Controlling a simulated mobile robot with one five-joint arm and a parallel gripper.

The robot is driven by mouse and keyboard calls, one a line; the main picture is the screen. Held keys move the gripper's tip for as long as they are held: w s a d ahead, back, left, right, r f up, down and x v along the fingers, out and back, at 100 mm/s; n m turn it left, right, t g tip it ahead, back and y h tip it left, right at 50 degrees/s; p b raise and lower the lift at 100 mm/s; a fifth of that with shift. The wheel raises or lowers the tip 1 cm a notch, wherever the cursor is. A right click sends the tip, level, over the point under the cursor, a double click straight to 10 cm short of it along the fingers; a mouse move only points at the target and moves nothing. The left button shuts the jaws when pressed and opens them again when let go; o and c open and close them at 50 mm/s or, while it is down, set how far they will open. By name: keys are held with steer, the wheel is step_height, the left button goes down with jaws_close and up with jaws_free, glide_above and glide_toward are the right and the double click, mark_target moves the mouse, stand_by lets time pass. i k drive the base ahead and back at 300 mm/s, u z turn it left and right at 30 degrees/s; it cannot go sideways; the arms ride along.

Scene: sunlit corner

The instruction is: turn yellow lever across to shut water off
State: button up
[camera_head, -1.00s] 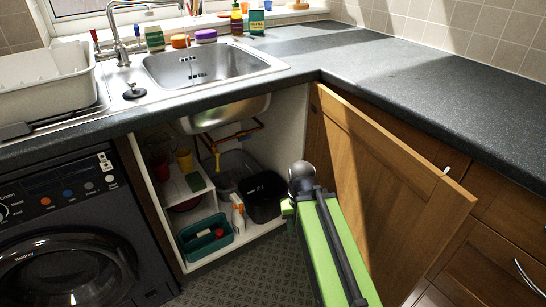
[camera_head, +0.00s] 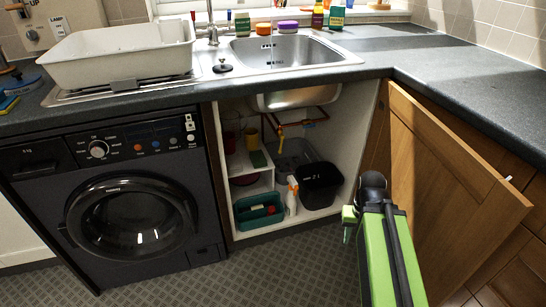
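The yellow lever (camera_head: 281,136) hangs on the copper pipe (camera_head: 309,123) under the sink, inside the open cupboard. It points downward, and it is small in this view. My gripper (camera_head: 348,222) is at the end of my green arm, in front of the cupboard's right side, below and to the right of the lever and well apart from it. Only a small green part of the gripper shows beside the arm, so I cannot tell whether it is open or shut.
The wooden cupboard door (camera_head: 445,170) stands open at the right, close to my arm. A black bin (camera_head: 321,187), a spray bottle (camera_head: 292,195) and a teal tray (camera_head: 258,216) are on the cupboard floor. A washing machine (camera_head: 130,200) stands at the left. The floor in front is clear.

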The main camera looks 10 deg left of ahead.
mark_target(282, 136)
steer(key=u, duration=0.35)
steer(key=k, duration=1.1)
steer(key=u, duration=1)
steer(key=i, duration=1.55)
steer(key=z, duration=0.2)
steer(key=k, duration=0.9)
steer(key=z, duration=0.1)
steer(key=i, duration=1.2)
